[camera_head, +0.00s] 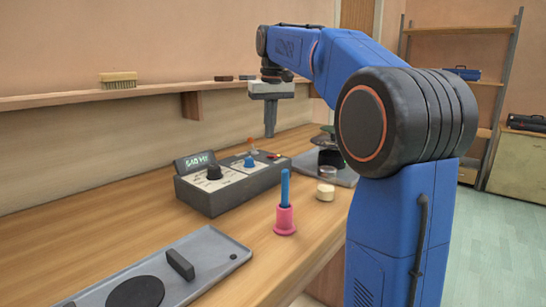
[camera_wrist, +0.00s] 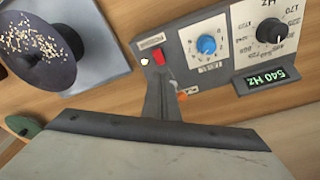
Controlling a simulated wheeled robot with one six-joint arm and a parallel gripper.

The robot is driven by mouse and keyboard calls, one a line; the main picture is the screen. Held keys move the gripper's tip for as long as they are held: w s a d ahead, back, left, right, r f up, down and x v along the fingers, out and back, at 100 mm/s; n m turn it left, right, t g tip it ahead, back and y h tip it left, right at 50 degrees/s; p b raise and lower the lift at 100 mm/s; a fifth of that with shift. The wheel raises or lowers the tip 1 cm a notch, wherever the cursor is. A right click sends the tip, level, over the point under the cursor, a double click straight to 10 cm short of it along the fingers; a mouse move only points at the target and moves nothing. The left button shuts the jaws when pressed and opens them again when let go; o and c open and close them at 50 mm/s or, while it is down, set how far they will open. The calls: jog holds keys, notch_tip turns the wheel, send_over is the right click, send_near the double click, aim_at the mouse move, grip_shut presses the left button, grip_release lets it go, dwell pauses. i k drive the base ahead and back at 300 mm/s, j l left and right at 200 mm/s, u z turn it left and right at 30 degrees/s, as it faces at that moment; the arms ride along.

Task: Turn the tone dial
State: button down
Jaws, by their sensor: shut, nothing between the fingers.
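The tone box (camera_head: 210,203) is a dark grey unit on the wooden bench, with pale panels on its top. Its black dial (camera_head: 213,172) has a Hz scale around it and also shows in the wrist view (camera_wrist: 270,30). A lit display (camera_head: 197,160) beside the dial reads 540 Hz; it also shows in the wrist view (camera_wrist: 265,80). A blue knob (camera_head: 250,161) sits on the other panel and shows in the wrist view (camera_wrist: 207,44). My gripper (camera_head: 270,133) is shut and empty, pointing down above and behind the box's right end, apart from the dial.
An orange-tipped piece (camera_head: 251,143) stands by the box, near my gripper. A pink holder (camera_head: 285,220) with a blue stick stands in front. A grey tray (camera_head: 207,248) lies at the front left. A dark plate with grains (camera_wrist: 35,50) stands right of the box. Bench left of the box is clear.

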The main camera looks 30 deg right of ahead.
aim_at(214, 172)
jog(key=k, duration=1)
